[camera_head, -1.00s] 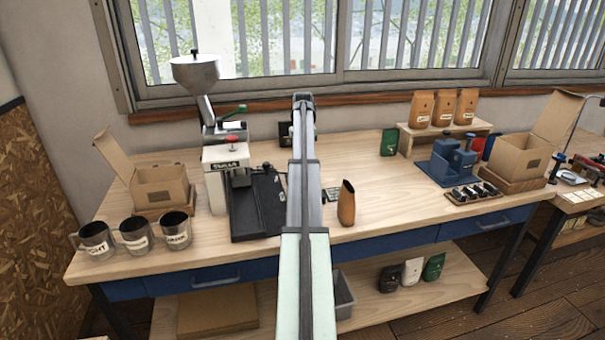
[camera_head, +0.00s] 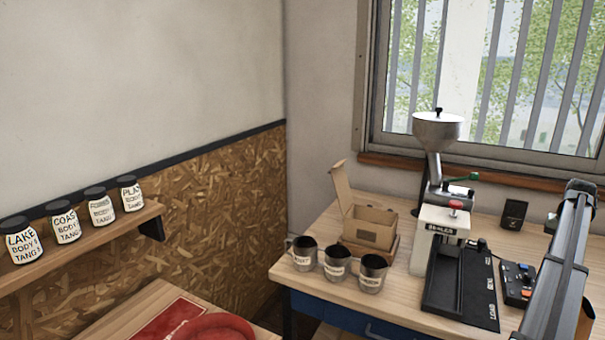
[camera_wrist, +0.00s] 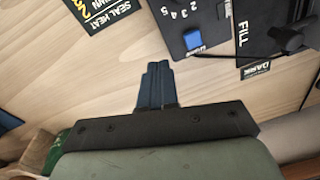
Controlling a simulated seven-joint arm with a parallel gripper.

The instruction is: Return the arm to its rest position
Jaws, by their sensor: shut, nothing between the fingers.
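My gripper (camera_wrist: 155,85) shows in the wrist view with its two dark blue fingers pressed together and nothing between them. It is over the pale wooden bench top (camera_wrist: 125,50), touching no object that I can see. Beyond it is a dark control box (camera_wrist: 185,20) with a blue button and a row of numbers. In the head view my arm slants along the right edge above the bench, and its gripper end cannot be made out there.
The black-bedded sealer (camera_head: 462,285) and control box (camera_head: 517,285) stand left of my arm. Farther left are three metal cups (camera_head: 337,262) and an open carton (camera_head: 368,228). A hopper (camera_head: 437,130) rises behind. Labelled jars (camera_head: 101,207) line a wall shelf (camera_head: 90,240).

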